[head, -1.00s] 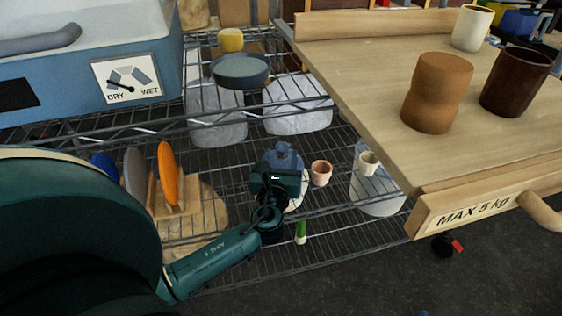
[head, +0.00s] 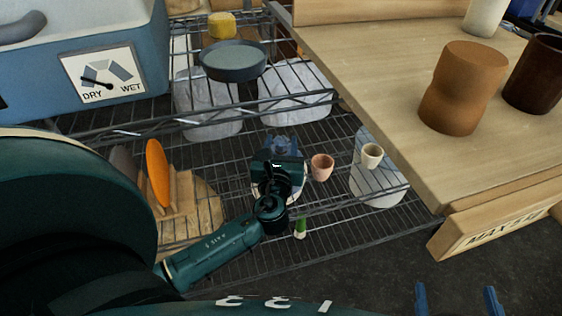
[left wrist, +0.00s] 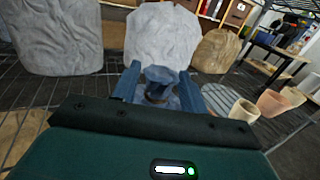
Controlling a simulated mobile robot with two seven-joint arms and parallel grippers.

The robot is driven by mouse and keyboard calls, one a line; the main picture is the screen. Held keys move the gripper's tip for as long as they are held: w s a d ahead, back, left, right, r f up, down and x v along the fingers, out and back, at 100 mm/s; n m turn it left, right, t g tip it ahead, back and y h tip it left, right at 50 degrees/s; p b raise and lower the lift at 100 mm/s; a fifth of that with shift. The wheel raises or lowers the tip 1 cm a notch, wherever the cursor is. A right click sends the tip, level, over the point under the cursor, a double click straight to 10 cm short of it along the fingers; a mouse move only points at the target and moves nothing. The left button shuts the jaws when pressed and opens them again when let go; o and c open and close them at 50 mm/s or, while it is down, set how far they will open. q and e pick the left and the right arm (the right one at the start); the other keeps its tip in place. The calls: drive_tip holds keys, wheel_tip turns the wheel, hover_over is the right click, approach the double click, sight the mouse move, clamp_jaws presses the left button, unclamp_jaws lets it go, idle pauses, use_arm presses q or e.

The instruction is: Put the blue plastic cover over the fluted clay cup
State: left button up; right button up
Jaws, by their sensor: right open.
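My left gripper (head: 281,142) points away over the wire shelf. In the left wrist view its blue fingers (left wrist: 160,84) stand apart around a small blue-grey piece (left wrist: 161,92), which looks like the blue plastic cover. I cannot tell whether they grip it or what is under it. Next to the gripper stand a terracotta cup (head: 322,167) and a cream cup (head: 371,155), both upright. No fluting is clear on any cup, so I cannot tell which is the fluted clay cup. My right gripper (head: 456,300) shows two spread blue fingertips at the bottom edge, with nothing visible between them.
A wooden board (head: 375,70) at right carries a waisted brown vessel (head: 460,90) and a dark brown cup (head: 537,75). A rack with an orange disc (head: 158,172) stands left of my left gripper. A blue-grey dish (head: 233,62) sits on the upper shelf.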

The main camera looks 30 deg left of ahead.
use_arm(q)
clamp_jaws()
drive_tip(key=shift+a+r, duration=0.1)
drive_tip(key=shift+r, duration=0.1)
idle(0.4)
